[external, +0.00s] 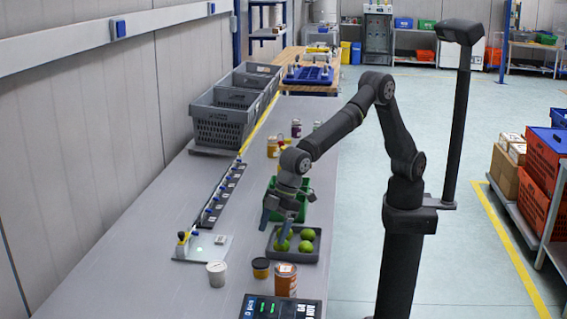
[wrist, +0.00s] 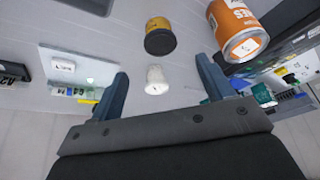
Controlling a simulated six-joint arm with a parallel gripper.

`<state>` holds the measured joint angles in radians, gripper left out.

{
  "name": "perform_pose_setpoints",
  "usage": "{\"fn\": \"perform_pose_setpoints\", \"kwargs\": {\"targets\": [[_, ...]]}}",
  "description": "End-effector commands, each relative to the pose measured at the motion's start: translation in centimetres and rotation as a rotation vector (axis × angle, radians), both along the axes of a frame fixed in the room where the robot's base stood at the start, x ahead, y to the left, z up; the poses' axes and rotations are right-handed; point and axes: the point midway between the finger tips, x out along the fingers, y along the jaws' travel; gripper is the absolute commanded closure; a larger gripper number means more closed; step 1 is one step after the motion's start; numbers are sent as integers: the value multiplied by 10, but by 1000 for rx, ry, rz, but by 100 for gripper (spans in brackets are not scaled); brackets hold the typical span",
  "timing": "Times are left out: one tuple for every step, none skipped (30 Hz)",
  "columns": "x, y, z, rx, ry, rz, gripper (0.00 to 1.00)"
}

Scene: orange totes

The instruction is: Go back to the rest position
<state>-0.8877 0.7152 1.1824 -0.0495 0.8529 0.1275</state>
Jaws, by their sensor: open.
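My gripper (external: 278,217) hangs pointing down over the grey table, at the left edge of a dark tray (external: 294,258) holding several green round fruits (external: 306,246). Its two blue fingers are apart, and nothing shows between them in the external view. In the wrist view my gripper (wrist: 162,82) has its fingers spread wide. A white cup (wrist: 156,80) shows in the gap there, but in the external view the cup (external: 217,273) stands apart on the table. My arm is bent at the elbow and reaches out from its column.
A yellow-and-black jar (external: 261,268) and an orange can (external: 285,281) stand in front of the tray, near a dark display panel (external: 280,307). A green bin (external: 300,209) sits just behind my gripper. Grey crates (external: 222,119) line the table's far left.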

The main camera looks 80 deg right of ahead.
Motion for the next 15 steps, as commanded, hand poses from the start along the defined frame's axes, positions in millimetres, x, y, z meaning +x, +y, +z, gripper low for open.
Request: {"fn": "perform_pose_setpoints", "kwargs": {"targets": [[1,1,-5,-1,1,0,26],[2,2,-7,-1,1,0,26],[3,3,-12,-1,1,0,26],[4,4,-16,-1,1,0,26],[6,5,-21,-3,1,0,26],[8,7,-28,-3,2,0,26],[9,9,-33,-1,1,0,26],[11,11,-38,-3,1,0,26],[13,12,-46,-3,2,0,26],[14,14,-51,-3,2,0,26],[16,16,-57,-3,2,0,26],[18,18,-63,-2,1,0,26],[20,19,-69,-3,1,0,26],[21,21,-74,-3,1,0,26],[23,23,-81,-3,1,0,26]]}}
